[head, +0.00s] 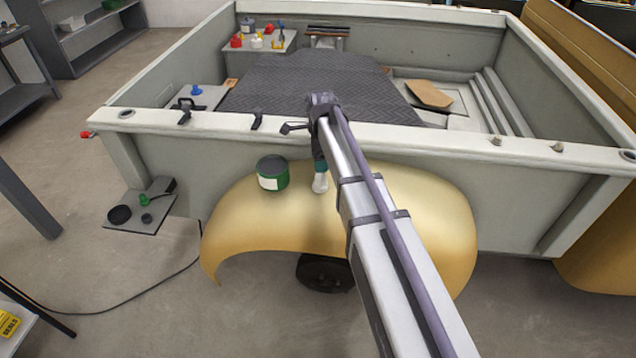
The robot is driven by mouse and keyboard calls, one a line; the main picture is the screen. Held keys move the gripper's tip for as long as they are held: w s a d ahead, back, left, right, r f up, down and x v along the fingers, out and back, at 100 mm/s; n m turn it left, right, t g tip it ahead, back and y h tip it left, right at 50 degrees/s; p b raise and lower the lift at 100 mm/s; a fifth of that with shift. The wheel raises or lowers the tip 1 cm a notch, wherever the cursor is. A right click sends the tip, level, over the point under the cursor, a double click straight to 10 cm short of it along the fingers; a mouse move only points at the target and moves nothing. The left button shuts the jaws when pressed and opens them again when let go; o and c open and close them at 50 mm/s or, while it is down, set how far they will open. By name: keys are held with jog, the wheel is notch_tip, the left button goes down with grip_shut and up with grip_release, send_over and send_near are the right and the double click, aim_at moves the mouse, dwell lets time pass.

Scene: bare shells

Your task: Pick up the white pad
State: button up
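My arm reaches up from the bottom right to the trailer's near wall, and its end bends down over the tan fender. My gripper (320,165) is small and dark there, and its fingers are too small to make out. A small white thing (320,184) shows directly below it, just above or on the fender. It may be the white pad, but its shape is unclear. I cannot tell whether the gripper touches or holds it.
A green can (272,173) with a white label stands on the tan fender (240,215), left of my gripper. The trailer wall (220,123) rises behind, with dark clamps on its rim. A small side tray (150,212) holds a black dish.

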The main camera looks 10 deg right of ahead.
aim_at(319, 176)
jog(key=f+b, duration=1)
jog(key=f, duration=0.1)
jog(key=shift+a, duration=0.2)
jog(key=shift+r, duration=0.2)
jog(key=shift+c, duration=0.2)
jog(key=c, duration=1)
notch_tip(319, 176, up, 10)
jog(key=p, duration=1)
jog(key=shift+r+p, duration=0.2)
jog(key=shift+p, duration=0.1)
jog(key=shift+f, duration=0.2)
jog(key=o, duration=0.3)
jog(key=shift+c, duration=1)
